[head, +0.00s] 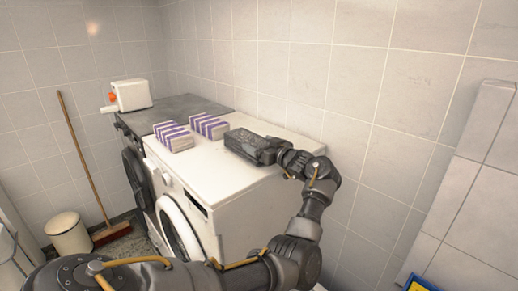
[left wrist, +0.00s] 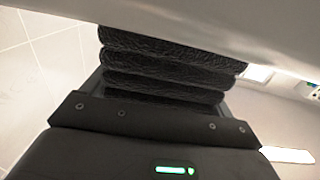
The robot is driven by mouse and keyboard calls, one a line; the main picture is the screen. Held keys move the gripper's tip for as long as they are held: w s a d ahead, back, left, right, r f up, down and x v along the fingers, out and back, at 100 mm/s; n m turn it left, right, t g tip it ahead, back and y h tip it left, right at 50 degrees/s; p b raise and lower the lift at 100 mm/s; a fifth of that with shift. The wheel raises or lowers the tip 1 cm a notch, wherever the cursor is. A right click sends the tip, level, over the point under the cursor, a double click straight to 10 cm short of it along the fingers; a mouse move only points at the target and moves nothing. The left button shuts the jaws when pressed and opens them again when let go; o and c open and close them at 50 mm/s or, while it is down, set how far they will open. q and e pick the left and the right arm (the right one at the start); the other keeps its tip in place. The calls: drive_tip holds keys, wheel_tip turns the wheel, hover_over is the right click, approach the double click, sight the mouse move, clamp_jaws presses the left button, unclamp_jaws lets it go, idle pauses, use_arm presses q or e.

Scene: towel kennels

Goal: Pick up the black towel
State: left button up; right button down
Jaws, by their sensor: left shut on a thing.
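The black towel (left wrist: 172,68) is folded in several layers and sits between the fingers of my left gripper (left wrist: 163,88) in the left wrist view. In the head view my left gripper (head: 266,151) is at the top of the white washing machine (head: 215,180), near its back right. The dark towel (head: 240,140) and the dark gripper run together there, so their border is hard to tell. The gripper is shut on the towel. Whether the towel touches the machine top is unclear. My right gripper does not show.
Two purple-and-white striped folded stacks (head: 172,137) (head: 209,126) lie left of the gripper. A dark-topped machine (head: 180,108) stands beyond, with a white box-like device (head: 132,95) on it. A tiled wall (head: 375,130) is close behind. A broom (head: 85,165) and bin (head: 69,236) stand left.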

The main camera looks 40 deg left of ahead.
use_arm(q)
wheel_tip(320, 180, up, 2)
drive_tip(key=shift+b, duration=1.1)
drive_tip(key=s+d+r+b, duration=0.6)
drive_tip(key=s+d+r, duration=0.2)
drive_tip(key=d+r, duration=0.2)
drive_tip(key=shift+d+r, duration=0.15)
drive_tip(key=shift+d, duration=0.6)
